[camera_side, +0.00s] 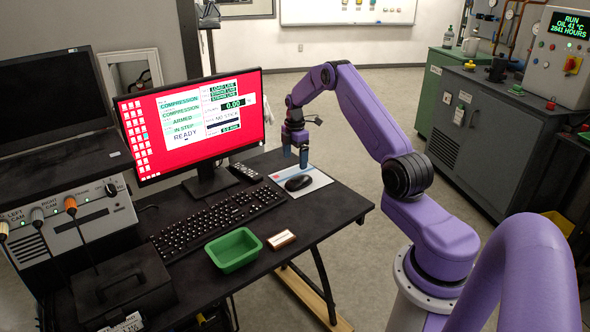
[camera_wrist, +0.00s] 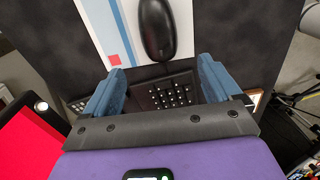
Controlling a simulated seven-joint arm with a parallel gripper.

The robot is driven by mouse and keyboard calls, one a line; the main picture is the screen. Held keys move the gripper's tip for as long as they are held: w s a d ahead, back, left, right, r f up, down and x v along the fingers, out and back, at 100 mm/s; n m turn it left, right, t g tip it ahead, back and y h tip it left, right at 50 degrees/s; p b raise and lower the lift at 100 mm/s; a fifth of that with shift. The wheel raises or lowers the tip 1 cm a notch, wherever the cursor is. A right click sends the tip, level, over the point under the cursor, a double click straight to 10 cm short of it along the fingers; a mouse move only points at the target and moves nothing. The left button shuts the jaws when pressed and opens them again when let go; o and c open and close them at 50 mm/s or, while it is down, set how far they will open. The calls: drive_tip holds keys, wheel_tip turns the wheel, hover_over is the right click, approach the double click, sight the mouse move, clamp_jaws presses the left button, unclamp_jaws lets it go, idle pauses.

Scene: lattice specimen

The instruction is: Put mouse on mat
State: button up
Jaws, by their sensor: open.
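The black mouse (camera_side: 298,183) rests on the light mat (camera_side: 318,182) near the far right of the black desk. In the wrist view the mouse (camera_wrist: 156,28) lies on the white mat (camera_wrist: 185,48), which has a blue stripe and a small red square. My gripper (camera_side: 297,157) is above the desk, just behind the mat in the side view. In the wrist view my gripper (camera_wrist: 164,80) has its two blue fingers wide apart with nothing between them. The mouse is beyond the fingertips, apart from them.
The keyboard (camera_side: 218,220) lies left of the mat, with a remote (camera_side: 246,172) behind it. A monitor (camera_side: 190,125) stands at the back. A green tray (camera_side: 234,249) and a small wooden-edged block (camera_side: 281,239) sit at the front. The desk's right front is clear.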

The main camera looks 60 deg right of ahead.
drive_tip(key=w+a+r, duration=0.1)
drive_tip(key=a+r, duration=0.4)
drive_tip(key=a, duration=0.4)
drive_tip(key=a+r, duration=0.5)
drive_tip(key=a, duration=0.4)
drive_tip(key=s+a+r, duration=0.2)
drive_tip(key=s+a, duration=0.1)
drive_tip(key=a, duration=0.3)
drive_tip(key=s+a+r, duration=0.2)
drive_tip(key=s+a, duration=0.1)
drive_tip(key=a, duration=0.3)
drive_tip(key=s+a+r, duration=0.3)
drive_tip(key=s+a, duration=0.7)
drive_tip(key=s, duration=0.4)
drive_tip(key=s+d+m, duration=0.1)
drive_tip(key=s, duration=1.6)
drive_tip(key=shift+s+f, duration=0.3)
drive_tip(key=shift+c, duration=0.3)
